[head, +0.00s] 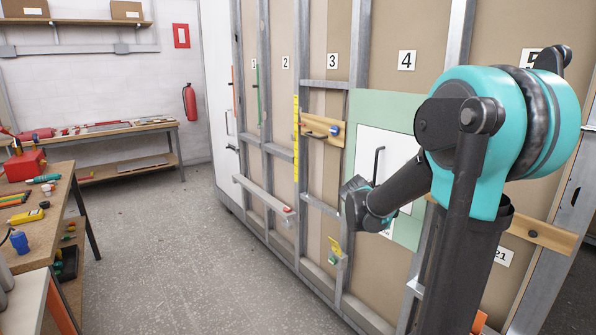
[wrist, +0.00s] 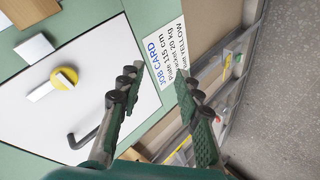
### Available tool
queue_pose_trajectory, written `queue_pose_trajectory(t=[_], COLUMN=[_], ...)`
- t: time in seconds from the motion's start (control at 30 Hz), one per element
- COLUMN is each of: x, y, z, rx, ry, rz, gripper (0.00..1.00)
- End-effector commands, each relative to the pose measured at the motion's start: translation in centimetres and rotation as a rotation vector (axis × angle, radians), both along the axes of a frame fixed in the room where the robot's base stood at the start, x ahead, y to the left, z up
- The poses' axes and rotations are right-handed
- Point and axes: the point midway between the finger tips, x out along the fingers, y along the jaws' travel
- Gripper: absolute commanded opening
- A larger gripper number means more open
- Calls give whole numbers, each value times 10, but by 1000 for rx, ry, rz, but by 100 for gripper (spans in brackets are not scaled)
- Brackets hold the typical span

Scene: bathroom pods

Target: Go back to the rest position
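My gripper (wrist: 157,85) shows in the wrist view with its two green and dark fingers spread apart and nothing held between them. Behind the fingers are a white job card (wrist: 165,55) and a white panel (wrist: 110,75) with a dark handle (wrist: 85,138). A yellow disc (wrist: 66,78) with a white bar is on that panel. In the head view my arm reaches toward the wall near number 4, in front of a green-framed white panel (head: 372,140) with a black handle (head: 378,162). The fingers are hard to make out there.
A stud wall with a shelf-like rail (head: 262,198) and a wooden block (head: 322,127) runs beside my arm. A workbench (head: 50,215) with tools stands at the left. A low bench (head: 120,130) and a fire extinguisher (head: 190,104) are at the back. The grey floor (head: 165,245) between is clear.

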Motion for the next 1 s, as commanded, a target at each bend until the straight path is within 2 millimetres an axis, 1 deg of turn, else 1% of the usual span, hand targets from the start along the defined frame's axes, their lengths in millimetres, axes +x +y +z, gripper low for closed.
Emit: queue_pose_trajectory(t=[0.03, 0.07, 0.1, 0.17, 0.2, 0.27, 0.3, 0.4, 0.5, 0.6, 0.67, 0.77, 1.0], x=[-33, -51, -75, -111, -134, -169, -191, -237, -270, -288, -294, -296, -296], y=[-1, 0, 2, 8, 13, 23, 30, 48, 64, 73, 77, 79, 78], z=[-16, -25, -39, -58, -71, -90, -102, -126, -143, -152, -154, -156, -155], rx=[64, 104, 158, 238, 293, 374, 424, 536, 619, 667, 682, 691, 689], ry=[31, 51, 78, 118, 145, 185, 211, 265, 307, 331, 338, 343, 342], rz=[-26, -38, -56, -80, -94, -110, -119, -133, -139, -140, -140, -139, -139], gripper=[34, 34, 34, 34, 34, 34, 34, 34, 34, 34, 34, 34, 34])
